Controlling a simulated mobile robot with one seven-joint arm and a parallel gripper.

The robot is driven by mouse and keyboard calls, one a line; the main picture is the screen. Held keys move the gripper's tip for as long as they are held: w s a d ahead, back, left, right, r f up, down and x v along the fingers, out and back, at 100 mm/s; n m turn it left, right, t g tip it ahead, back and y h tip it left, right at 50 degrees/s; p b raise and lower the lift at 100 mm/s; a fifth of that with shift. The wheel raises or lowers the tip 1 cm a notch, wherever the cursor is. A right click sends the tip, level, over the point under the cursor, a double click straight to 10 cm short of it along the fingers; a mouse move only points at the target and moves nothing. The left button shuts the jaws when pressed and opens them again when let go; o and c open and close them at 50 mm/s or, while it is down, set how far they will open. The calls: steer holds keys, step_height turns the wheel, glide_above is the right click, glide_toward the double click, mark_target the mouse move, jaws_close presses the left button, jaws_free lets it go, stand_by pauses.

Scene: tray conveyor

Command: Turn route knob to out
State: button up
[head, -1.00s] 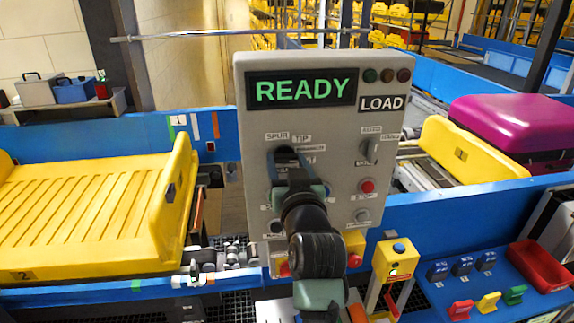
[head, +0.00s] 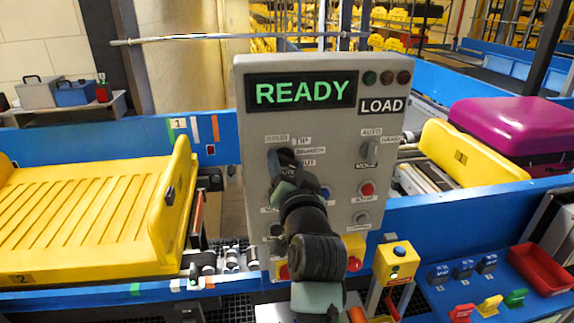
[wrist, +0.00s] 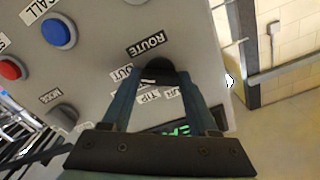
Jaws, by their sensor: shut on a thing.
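The route knob (wrist: 155,70) is a black knob on the grey control panel (head: 230,110), under a ROUTE label in the wrist view. My gripper (wrist: 160,80) is shut on it, with one blue-grey finger on each side. Labels reading OUT and TIP sit around the knob in the wrist view. In the head view my gripper (head: 286,165) reaches the panel's left half and mostly hides the knob. I cannot tell which label the knob points to.
The panel display (head: 302,92) reads READY, with LOAD beside it. A mode knob (head: 369,152) and red button (head: 367,189) sit right of my gripper. A blue button (wrist: 59,33) is also near. A yellow tray (head: 85,215) lies left, a magenta case (head: 515,135) right.

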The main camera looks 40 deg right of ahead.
steer(key=o, duration=1.4)
steer(key=shift+s+a+f, duration=0.1)
steer(key=shift+s+a, duration=0.15)
steer(key=shift+s, duration=0.15)
steer(key=b+v, duration=0.4)
steer(key=v, duration=0.8)
steer(key=shift+s, duration=0.1)
steer(key=w+a+r+n+t+y, duration=0.35)
steer(key=a+r+n+t, duration=0.3)
steer(key=a+r, duration=1)
steer(key=s+a+r+n+t+y, duration=0.2)
steer(key=a+r, duration=0.1)
steer(key=a, duration=0.1)
steer(key=s+a+r+n+t+y, duration=0.1)
steer(key=s+a+r+n+y, duration=0.1)
steer(key=a+r, duration=0.2)
steer(key=s+a+r+n+t+y, duration=0.2)
steer(key=s+a+r, duration=0.1)
steer(key=a+r, duration=0.1)
steer(key=shift+a+r+t, duration=0.25)
steer(key=shift+t, duration=0.1)
